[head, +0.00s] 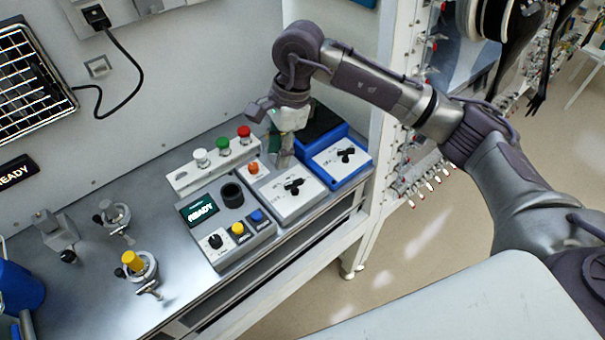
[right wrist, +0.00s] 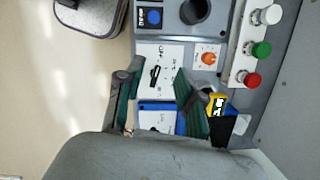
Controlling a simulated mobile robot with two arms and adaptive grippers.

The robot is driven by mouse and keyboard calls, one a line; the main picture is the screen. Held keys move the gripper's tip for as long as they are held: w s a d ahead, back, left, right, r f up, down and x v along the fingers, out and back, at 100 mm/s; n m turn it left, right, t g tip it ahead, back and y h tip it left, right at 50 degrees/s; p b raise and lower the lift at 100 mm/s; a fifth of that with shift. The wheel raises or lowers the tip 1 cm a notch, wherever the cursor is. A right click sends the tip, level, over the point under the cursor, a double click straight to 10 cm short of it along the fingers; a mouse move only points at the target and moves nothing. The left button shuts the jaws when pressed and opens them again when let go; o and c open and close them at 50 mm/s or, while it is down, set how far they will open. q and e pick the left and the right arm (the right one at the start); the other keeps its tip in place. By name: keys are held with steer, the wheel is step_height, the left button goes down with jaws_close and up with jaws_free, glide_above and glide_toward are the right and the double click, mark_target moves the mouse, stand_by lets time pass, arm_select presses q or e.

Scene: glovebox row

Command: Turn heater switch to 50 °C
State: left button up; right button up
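Two rotary switches with black handles stand on the bench. One is on a grey-white panel (head: 292,205) with black handle (head: 295,186); the other is on a blue-framed box (head: 350,177) with black handle (head: 345,155). Their markings are too small to read, so I cannot tell which is the heater switch. My right gripper (head: 285,158) is above the bench, near the back of the grey-white panel. In the right wrist view my right gripper (right wrist: 152,85) is open and empty, with the grey-white panel's black handle (right wrist: 155,76) showing between its fingers, apart from them. My left gripper is not in view.
A READY display unit (head: 200,210) with yellow and blue buttons stands left of the switches. Behind is a strip with white, green and red knobs (head: 223,145). A white post (head: 378,150) rises to the right.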

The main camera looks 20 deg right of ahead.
mark_target(294, 184)
steer(key=w+d+r+h, duration=0.1)
steer(key=d+h, duration=0.2)
steer(key=d, duration=0.3)
steer(key=f+p, duration=0.1)
steer(key=f, duration=0.3)
steer(key=f+p, duration=0.2)
steer(key=f, duration=0.2)
steer(key=f+p, duration=0.1)
steer(key=f, duration=0.3)
steer(key=shift+w+a+f+p, duration=0.1)
steer(key=shift+a+f+p, duration=0.15)
steer(key=shift+a+p, duration=0.1)
steer(key=shift+f, duration=0.4)
jaws_close()
